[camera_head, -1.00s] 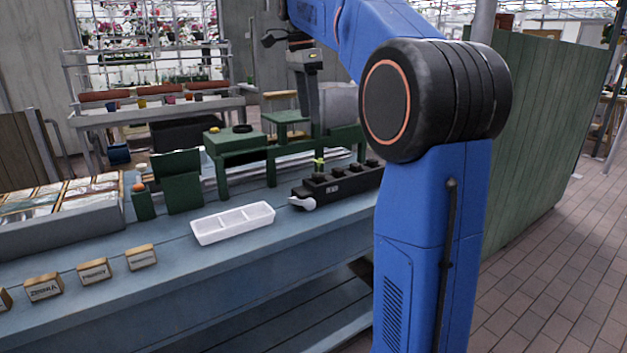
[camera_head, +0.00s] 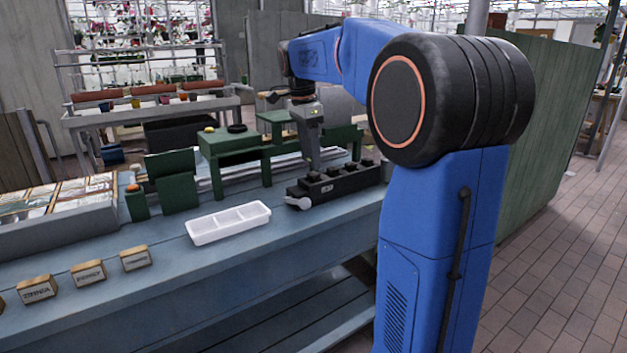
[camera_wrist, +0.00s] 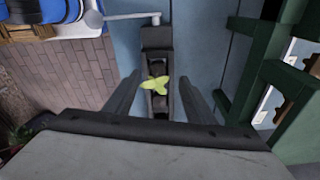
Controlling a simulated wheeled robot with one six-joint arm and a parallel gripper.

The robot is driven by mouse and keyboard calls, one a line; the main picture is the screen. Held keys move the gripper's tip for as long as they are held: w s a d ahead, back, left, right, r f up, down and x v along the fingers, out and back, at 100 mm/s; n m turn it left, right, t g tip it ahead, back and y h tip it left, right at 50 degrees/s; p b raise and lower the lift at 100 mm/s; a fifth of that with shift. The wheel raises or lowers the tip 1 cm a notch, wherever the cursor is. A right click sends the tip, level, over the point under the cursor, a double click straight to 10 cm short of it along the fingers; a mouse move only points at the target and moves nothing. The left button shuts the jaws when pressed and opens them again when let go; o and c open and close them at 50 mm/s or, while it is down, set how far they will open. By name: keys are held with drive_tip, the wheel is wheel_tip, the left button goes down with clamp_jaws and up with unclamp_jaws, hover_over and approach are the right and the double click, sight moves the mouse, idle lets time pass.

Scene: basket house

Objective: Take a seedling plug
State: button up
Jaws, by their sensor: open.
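A black rectangular holder (camera_head: 335,188) with a row of dark square sockets sits on the blue-grey bench. In the wrist view, a seedling plug (camera_wrist: 155,84) shows its yellow-green leaves over a socket of the black holder (camera_wrist: 157,37). My gripper (camera_wrist: 160,80) is open, with one finger on each side of the leaves and holder, and nothing is held. In the head view my gripper (camera_head: 314,168) points down at the holder's left part and hides the seedling. The plug's body below the leaves is hard to see.
A white three-compartment tray (camera_head: 228,222) lies left of the holder. A green wooden stand (camera_head: 235,143) rises close behind it, and also shows in the wrist view (camera_wrist: 262,85). Small labelled wooden blocks (camera_head: 88,273) line the bench front. Bare bench lies between blocks and tray.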

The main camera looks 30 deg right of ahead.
sight(313, 173)
drive_tip(key=shift+s+d+f, duration=0.15)
drive_tip(key=shift+f, duration=0.9)
drive_tip(key=shift+s+d+f, duration=0.1)
drive_tip(key=shift+f, duration=0.95)
drive_tip(key=c, duration=1.3)
drive_tip(key=shift+o, duration=0.4)
